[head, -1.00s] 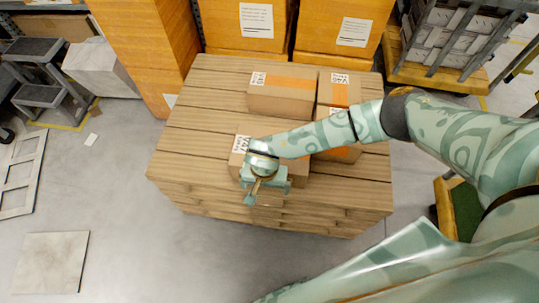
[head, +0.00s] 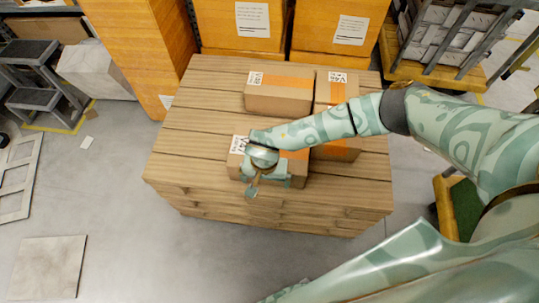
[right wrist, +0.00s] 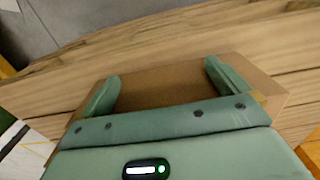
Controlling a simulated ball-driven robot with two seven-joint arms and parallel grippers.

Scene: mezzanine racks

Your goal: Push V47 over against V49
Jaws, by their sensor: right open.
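The carton V47 (head: 296,180), brown with orange tape and a white label, lies at the near side of the wooden-slat platform (head: 185,135). To its right is another taped carton (head: 346,152), partly behind my right arm; its label, too small to read surely, may say V49. A gap between these two cannot be judged under the arm. My right gripper (head: 266,180) is open at the near left part of V47. In the right wrist view its two fingers (right wrist: 165,85) are spread in front of V47's brown side (right wrist: 165,92); contact cannot be told. My left gripper is out of view.
A third taped carton (head: 278,95) sits behind V47, beside the right carton. Large orange boxes (head: 240,25) stand past the platform's far edge. The platform's left part is bare. A grey step stool (head: 40,75) stands on the floor at left.

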